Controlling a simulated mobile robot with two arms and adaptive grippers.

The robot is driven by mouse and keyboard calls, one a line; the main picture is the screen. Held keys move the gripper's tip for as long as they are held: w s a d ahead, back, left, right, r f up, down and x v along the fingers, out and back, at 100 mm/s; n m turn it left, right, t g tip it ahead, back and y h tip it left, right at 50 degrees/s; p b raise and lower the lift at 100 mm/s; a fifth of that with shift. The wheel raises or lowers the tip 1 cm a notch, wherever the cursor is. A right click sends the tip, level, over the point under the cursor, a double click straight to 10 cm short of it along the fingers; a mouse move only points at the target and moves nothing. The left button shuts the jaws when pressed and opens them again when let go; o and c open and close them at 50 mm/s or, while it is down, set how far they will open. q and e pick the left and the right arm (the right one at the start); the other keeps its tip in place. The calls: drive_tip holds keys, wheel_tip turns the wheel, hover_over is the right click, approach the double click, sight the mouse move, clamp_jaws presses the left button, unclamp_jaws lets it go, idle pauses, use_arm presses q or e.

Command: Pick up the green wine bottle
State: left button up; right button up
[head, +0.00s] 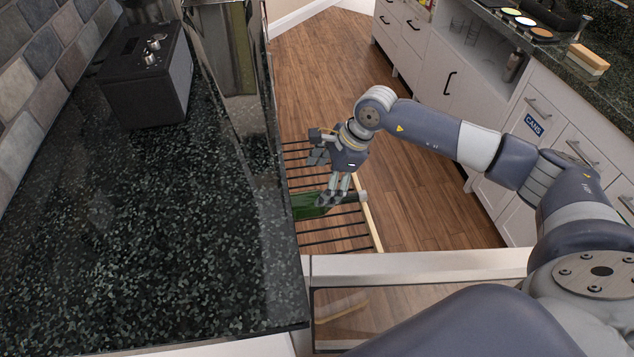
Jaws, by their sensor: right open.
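The green wine bottle (311,206) lies on its side on a pulled-out rack (335,238) of black bars with a light wooden front edge. Its left end is hidden by the counter edge, and its pale-capped neck end points right. My right gripper (338,199) is at the bottle, with its fingers pointing down over the neck part. The gripper is open; whether the fingers touch the glass cannot be told. My left gripper is not in view.
A dark speckled counter (180,230) fills the left, with a black box-shaped appliance (150,75) on it. An open door with a metal frame (420,266) stands in front of the rack. White cabinets (480,95) line the right. Wooden floor (320,80) lies between.

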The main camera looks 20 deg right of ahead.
sight(308, 198)
drive_tip(key=shift+s, duration=0.1)
drive_tip(key=p+x, duration=0.1)
drive_tip(key=x, duration=0.8)
drive_tip(key=shift+a+f, duration=0.2)
drive_tip(key=shift+f, duration=0.15)
drive_tip(key=shift+a+f, duration=0.15)
drive_tip(key=shift+f, duration=0.35)
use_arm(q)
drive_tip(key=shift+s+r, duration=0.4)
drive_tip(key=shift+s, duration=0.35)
use_arm(e)
drive_tip(key=shift+c, duration=1.1)
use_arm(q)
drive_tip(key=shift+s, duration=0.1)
use_arm(e)
clamp_jaws()
